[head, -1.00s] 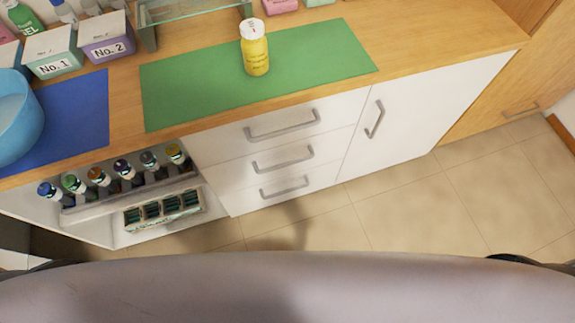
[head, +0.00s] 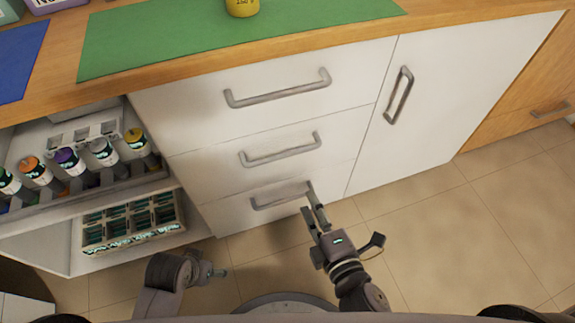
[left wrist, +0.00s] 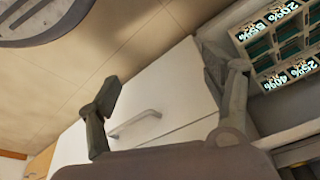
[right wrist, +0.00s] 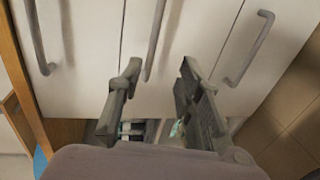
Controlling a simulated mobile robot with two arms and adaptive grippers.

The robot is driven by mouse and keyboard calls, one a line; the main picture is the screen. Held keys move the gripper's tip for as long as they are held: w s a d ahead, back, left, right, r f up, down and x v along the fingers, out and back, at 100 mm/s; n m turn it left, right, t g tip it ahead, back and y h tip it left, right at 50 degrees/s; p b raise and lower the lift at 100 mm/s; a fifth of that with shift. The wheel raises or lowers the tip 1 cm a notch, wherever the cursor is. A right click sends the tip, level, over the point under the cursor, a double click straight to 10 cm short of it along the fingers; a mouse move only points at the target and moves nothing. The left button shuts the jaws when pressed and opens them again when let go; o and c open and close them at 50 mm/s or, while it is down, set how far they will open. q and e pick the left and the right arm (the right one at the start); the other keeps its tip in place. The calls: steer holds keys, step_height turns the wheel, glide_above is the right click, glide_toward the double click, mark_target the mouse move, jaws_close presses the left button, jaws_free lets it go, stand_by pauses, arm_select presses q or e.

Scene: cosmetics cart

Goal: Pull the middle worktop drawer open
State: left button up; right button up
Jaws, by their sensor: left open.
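The white middle worktop drawer (head: 210,168) is shut, between the top and bottom drawers. Its grey bar handle (head: 281,150) is clear in the head view and shows in the right wrist view (right wrist: 155,38). My right gripper (head: 313,200) is open and empty in front of the drawers, its tips overlapping the bottom handle's right end in the head view. In the right wrist view its fingers (right wrist: 159,72) lie either side of the middle handle's lower end, without visible contact. My left gripper (left wrist: 163,85) is open and empty, low before the cabinet.
The top handle (head: 277,90) and bottom handle (head: 281,197) flank the middle one. A white cupboard door (head: 430,100) is to the right. Open shelves at left hold bottles (head: 103,152) and a compartment box (head: 130,238). A yellow bottle (head: 241,6) stands on the green mat (head: 150,45).

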glide_toward(287, 153)
steer(key=w+f, duration=0.1)
steer(key=w, duration=0.1)
steer(key=shift+a+b+x, duration=0.1)
steer(key=shift+b+x, duration=0.25)
steer(key=shift+x, duration=1.7)
steer(key=shift+a+b+x, duration=0.15)
steer(key=shift+b+x, duration=0.15)
steer(key=shift+x, duration=1.75)
arm_select(q)
steer(key=v, duration=0.5)
steer(key=shift+w+r, duration=0.25)
steer(key=shift+r, duration=0.1)
arm_select(e)
steer(key=shift+s+f, duration=0.1)
jaws_close()
